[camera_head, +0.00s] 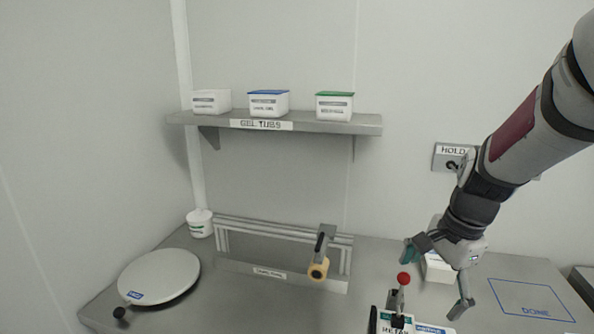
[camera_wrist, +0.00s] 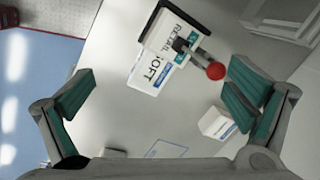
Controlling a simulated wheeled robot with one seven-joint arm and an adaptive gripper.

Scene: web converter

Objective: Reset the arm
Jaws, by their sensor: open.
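My gripper (camera_head: 437,275) hangs above the right part of the grey counter in the head view, its fingers spread wide and empty. In the wrist view my gripper (camera_wrist: 155,112) shows teal finger pads far apart with nothing between them. A device with a red ball knob (camera_head: 404,279) stands at the bottom of the head view, just left of the gripper. In the wrist view the red knob (camera_wrist: 216,71) and a labelled white box or card (camera_wrist: 160,62) lie beyond the fingers, apart from them.
A small white box (camera_head: 438,268) stands behind the gripper. A blue DONE outline (camera_head: 533,300) marks bare counter at right. A roller on a bracket (camera_head: 318,270), a round white disc (camera_head: 160,276) and a white jar (camera_head: 200,223) stand left. A shelf (camera_head: 340,125) holds three tubs.

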